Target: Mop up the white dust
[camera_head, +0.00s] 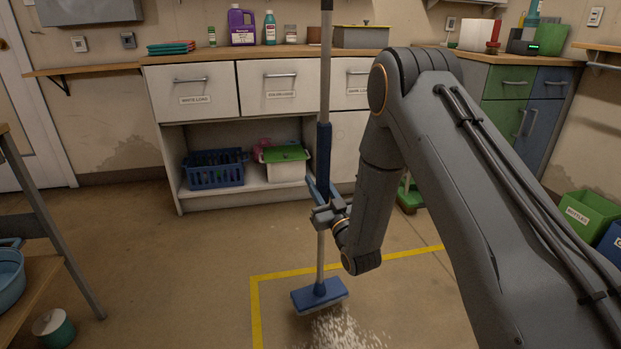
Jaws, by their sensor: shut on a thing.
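A mop with a grey pole and a blue flat head (319,295) stands nearly upright on the floor. My gripper (322,214) is shut on the mop's pole, below its blue sleeve. White dust (345,330) lies scattered on the floor just in front of the mop head, inside a yellow taped outline (256,310). The head is at the far edge of the dust, and whether it touches the floor fully cannot be told. My arm covers the right part of the view, and the dust's near edge runs out of the frame.
A white cabinet (192,98) with an open shelf stands behind, holding a blue basket (214,172). A wooden stand (30,290) with a blue basin (8,276) is at left, near a teal pot (53,328). A green bin (585,212) is at right.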

